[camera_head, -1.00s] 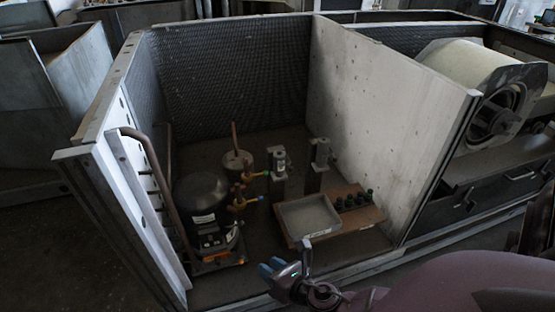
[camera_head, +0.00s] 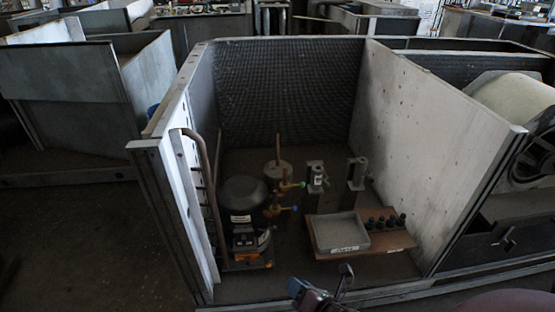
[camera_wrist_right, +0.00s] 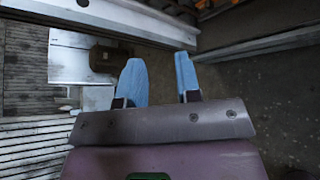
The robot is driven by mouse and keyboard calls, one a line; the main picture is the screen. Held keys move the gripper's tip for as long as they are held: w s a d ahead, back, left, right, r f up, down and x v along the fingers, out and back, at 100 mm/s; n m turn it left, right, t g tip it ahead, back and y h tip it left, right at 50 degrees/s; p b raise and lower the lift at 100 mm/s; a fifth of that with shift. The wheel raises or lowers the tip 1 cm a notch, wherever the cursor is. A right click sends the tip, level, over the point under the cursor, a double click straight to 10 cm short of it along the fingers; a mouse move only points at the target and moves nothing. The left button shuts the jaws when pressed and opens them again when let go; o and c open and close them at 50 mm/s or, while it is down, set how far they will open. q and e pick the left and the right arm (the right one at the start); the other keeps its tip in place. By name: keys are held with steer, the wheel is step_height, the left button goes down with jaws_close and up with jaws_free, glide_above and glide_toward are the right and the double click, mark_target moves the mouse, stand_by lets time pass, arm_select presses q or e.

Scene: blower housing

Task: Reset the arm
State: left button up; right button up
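My right gripper (camera_head: 318,288) shows at the bottom edge of the head view, in front of the open side of the blower housing (camera_head: 450,160). In the right wrist view the two blue fingers of the right gripper (camera_wrist_right: 160,64) are spread apart with nothing between them. My left gripper is in neither view. Inside the housing stand a black compressor (camera_head: 243,195), a copper-topped canister (camera_head: 278,172) and two metal posts (camera_head: 316,175). A grey tray (camera_head: 340,233) lies on a brown board (camera_head: 392,240) beside several dark knobs (camera_head: 385,222).
The housing's light left wall (camera_head: 185,190) and front floor rail (camera_head: 390,291) are the nearest edges. A cream roller (camera_head: 515,100) sits in the bay to the right. Bare dark floor (camera_head: 90,245) is free at the left. Other grey bins stand behind.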

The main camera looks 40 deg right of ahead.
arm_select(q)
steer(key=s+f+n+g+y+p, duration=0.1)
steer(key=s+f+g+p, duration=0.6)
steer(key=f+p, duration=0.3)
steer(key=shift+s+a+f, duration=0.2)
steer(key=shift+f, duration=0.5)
arm_select(e)
steer(key=s+r+m+g, duration=0.1)
steer(key=s+r+m, duration=0.4)
steer(key=s+m, duration=0.3)
steer(key=s+r+m+g, duration=0.2)
steer(key=s+r+m, duration=0.3)
steer(key=m, duration=1.2)
steer(key=s, duration=0.3)
steer(key=shift+s+r, duration=0.2)
steer(key=shift+s, duration=0.1)
